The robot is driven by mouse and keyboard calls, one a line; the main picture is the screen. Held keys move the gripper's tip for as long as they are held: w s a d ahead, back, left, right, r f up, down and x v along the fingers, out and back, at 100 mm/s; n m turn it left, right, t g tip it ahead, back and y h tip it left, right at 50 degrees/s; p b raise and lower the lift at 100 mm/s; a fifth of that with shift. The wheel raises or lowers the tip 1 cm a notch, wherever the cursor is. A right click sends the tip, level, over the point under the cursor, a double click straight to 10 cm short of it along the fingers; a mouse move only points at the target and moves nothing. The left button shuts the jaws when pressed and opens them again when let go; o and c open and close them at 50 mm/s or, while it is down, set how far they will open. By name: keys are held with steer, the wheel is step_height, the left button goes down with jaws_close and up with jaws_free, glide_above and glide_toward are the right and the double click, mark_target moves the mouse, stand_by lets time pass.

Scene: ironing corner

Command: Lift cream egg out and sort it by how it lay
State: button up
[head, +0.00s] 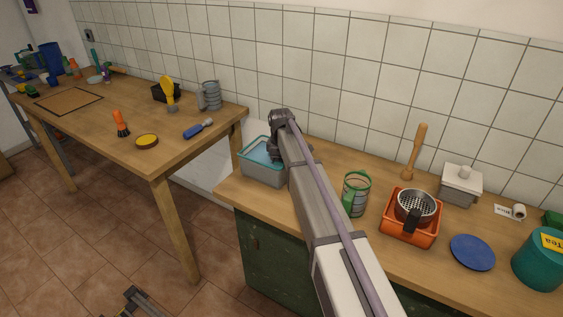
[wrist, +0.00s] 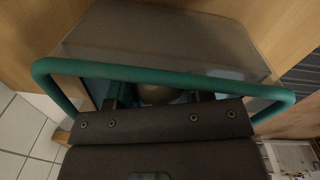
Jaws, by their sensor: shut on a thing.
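A clear grey tub with a teal rim (head: 265,177) stands at the left end of the right-hand counter, with pale blue, water-like contents. In the wrist view its teal rim (wrist: 160,72) crosses in front of me. My gripper (wrist: 158,101) reaches down inside the tub, its two dark fingers below the rim. It is shut on a dim, rounded, cream-brown thing (wrist: 158,92), which looks like the cream egg. Only its upper part shows. In the head view my arm hides the fingers and the egg.
Right of my arm are a green-rimmed glass jar (head: 356,193), an orange tub (head: 410,231) with a metal strainer (head: 415,206), a white lidded box (head: 461,184), a blue plate (head: 472,252) and a teal tea tin (head: 540,260). A gap separates this counter from the left table (head: 190,152).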

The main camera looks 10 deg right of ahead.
steer(key=shift+r, duration=0.1)
step_height(320, 180, up, 10)
steer(key=p, duration=1)
steer(key=shift+r, duration=0.1)
steer(key=shift+f, duration=0.2)
